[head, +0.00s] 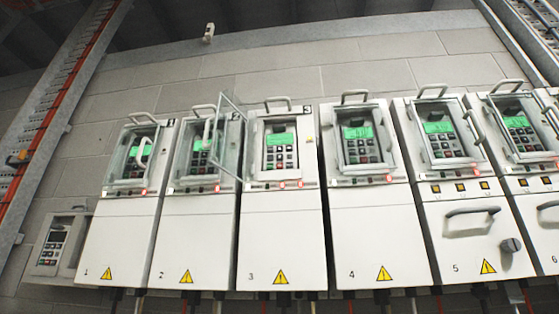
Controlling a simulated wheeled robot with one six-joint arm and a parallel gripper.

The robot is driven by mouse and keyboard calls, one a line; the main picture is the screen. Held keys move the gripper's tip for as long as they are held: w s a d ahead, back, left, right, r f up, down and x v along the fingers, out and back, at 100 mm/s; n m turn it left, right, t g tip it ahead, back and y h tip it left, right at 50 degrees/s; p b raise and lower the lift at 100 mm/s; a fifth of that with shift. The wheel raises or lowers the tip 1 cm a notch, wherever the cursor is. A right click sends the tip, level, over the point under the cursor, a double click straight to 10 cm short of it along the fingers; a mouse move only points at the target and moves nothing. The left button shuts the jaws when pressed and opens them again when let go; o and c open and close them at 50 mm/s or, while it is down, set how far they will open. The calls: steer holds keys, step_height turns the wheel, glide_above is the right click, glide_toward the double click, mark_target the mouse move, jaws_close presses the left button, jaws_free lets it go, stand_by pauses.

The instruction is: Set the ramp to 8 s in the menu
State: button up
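A row of white drive cabinets hangs on the wall, each with a keypad and a lit green display. Drive 3 (283,240) is near the middle. Its clear cover (231,130) appears swung open to the left, leaving its keypad (280,158) and green display (281,139) uncovered. Drive 1 (118,240), drive 2 (196,240), drive 4 (375,235), drive 5 (440,240) and drive 6 (535,235) have clear covers that look shut over their keypads. The display text is too small to read. My gripper is not in view.
A small keypad unit (50,247) is mounted low at the left. Drive 5 has a drawer handle (473,211) and a dark knob (510,245). Cables hang below the row. Cable trays (50,125) flank it. Drive 3's open cover juts out in front of drive 2.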

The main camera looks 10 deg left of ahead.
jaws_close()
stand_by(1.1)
